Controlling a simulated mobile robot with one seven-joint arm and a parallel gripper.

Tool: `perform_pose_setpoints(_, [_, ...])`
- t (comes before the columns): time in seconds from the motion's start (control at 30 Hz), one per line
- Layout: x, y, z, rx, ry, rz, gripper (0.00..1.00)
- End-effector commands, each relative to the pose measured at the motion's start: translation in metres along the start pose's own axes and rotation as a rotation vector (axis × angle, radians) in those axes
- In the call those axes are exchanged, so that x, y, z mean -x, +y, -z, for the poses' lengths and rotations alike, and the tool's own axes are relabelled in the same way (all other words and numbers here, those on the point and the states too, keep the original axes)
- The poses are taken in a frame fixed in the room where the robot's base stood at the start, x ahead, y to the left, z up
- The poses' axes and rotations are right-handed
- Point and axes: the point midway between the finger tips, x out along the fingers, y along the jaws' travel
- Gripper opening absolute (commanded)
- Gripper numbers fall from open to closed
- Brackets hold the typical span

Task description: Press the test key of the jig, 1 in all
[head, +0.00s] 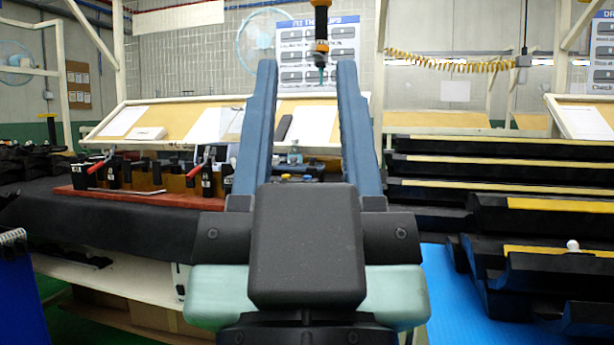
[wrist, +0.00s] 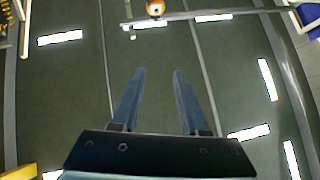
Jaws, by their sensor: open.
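My gripper (head: 307,130) fills the middle of the head view, its two long blue-grey fingers apart with nothing between them. In the wrist view my gripper (wrist: 157,75) is open and empty too, pointing at the ceiling. A jig (head: 140,190) with a red base, black blocks and red-handled clamps stands on the dark bench to the left of the fingers. Its right end is partly hidden by the left finger. I cannot make out a test key on it. Small yellow and blue parts (head: 297,177) show between the fingers, low down, mostly hidden by my wrist.
A screwdriver-like tool (head: 321,45) hangs above the fingertips. Sloped boards with papers (head: 180,125) stand behind the bench. Black racks with yellow-edged strips (head: 500,165) stand at the right, over a blue mat (head: 450,290). The wrist view shows ceiling (wrist: 155,60) with lights.

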Motion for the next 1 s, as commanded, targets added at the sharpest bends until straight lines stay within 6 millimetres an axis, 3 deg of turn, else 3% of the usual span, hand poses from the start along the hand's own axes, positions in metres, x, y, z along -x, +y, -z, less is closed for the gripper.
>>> perform_pose_setpoints(0.03, [0.0, 0.0, -0.0002, 0.0, 0.0, 0.0, 0.33])
perform_pose_setpoints(0.23, [-0.0001, 0.0001, -0.0003, 0.0, -0.001, 0.0, 0.0])
perform_pose_setpoints(1.0, [-0.0001, 0.0001, -0.0003, 0.0, -0.001, 0.0, 0.0])
